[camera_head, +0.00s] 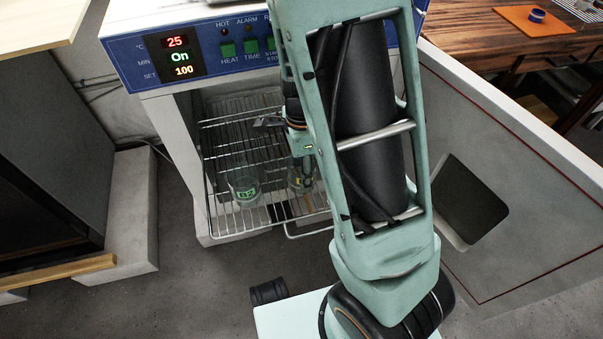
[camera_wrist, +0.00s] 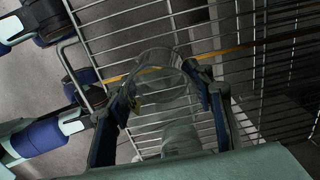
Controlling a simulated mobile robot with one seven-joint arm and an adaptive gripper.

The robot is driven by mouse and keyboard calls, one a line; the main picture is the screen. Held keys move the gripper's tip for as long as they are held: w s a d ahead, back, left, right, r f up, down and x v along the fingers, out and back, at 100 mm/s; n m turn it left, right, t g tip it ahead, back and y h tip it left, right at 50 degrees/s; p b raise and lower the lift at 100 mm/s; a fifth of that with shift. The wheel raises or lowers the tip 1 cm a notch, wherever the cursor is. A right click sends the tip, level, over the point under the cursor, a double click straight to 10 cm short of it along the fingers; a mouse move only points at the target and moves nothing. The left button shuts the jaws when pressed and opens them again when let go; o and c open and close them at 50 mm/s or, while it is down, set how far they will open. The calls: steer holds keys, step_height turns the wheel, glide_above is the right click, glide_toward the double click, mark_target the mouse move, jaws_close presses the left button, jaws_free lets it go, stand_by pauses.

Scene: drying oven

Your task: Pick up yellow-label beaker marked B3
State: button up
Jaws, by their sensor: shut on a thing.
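A clear glass beaker with a trace of yellow on its side (camera_wrist: 160,92) is between the two fingers of my gripper (camera_wrist: 167,84) in the wrist view. The fingers are shut on its sides. In the head view this beaker (camera_head: 300,182) is at the right part of the wire shelf, under my gripper (camera_head: 301,160), and my arm partly hides it. Its marking cannot be read. I cannot tell whether it touches the shelf. Another clear beaker with a green label that looks like B2 (camera_head: 245,188) stands to its left on the shelf.
The wire shelf (camera_head: 225,222) sticks out of the open drying oven. The oven's blue panel (camera_head: 220,47) shows 25, On and 100 above. A grey panel with a square opening (camera_head: 520,180) stands on the right.

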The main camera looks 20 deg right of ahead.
steer(key=c, duration=0.3)
steer(key=shift+r, duration=0.1)
